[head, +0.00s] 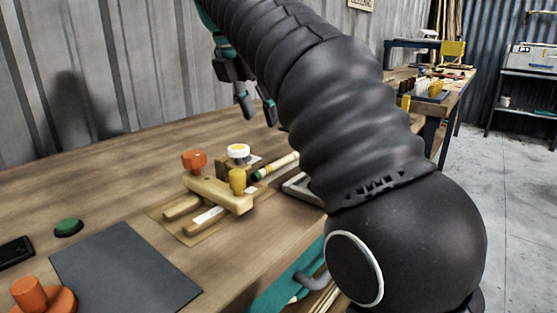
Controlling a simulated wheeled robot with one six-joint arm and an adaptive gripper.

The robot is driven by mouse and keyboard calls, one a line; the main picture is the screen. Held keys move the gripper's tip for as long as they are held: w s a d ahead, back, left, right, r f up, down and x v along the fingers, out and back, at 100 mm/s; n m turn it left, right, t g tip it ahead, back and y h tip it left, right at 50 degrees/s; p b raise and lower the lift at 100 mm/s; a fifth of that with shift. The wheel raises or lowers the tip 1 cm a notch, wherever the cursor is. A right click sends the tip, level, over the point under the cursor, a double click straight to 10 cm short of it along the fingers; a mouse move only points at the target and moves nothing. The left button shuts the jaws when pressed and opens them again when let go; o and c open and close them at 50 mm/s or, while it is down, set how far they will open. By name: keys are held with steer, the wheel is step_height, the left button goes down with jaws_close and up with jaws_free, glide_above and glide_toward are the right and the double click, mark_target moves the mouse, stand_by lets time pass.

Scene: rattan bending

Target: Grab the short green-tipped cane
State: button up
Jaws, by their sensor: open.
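A pale cane with a green end (279,166) lies by the right side of a wooden jig on the workbench. The jig (218,195) has an orange knob (194,160), a yellow peg (237,181) and a white-topped knob (238,153). My gripper (257,108) is up and behind the jig, above the bench, with its two fingers apart and nothing between them. It is clear of the cane.
A grey-rimmed tray (299,188) is partly hidden by my arm. A dark mat (123,270), a green button (68,227) and an orange knob (36,296) are at the left front. More canes (321,298) show below the bench edge. The back left bench is clear.

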steer(key=b, duration=0.1)
glide_above(273, 163)
steer(key=s+a, duration=0.1)
steer(key=s, duration=0.1)
steer(key=shift+n, duration=0.4)
step_height(273, 163, down, 7)
steer(key=shift+s+a+f, duration=0.1)
steer(key=shift+f, duration=0.1)
steer(key=shift+w+b+x, duration=0.15)
steer(key=shift+b+x, duration=0.25)
steer(key=shift+x, duration=1)
steer(key=shift+w+b+x, duration=0.15)
steer(key=shift+b+x, duration=0.2)
steer(key=shift+x, duration=1)
steer(key=shift+r, duration=0.1)
jaws_close()
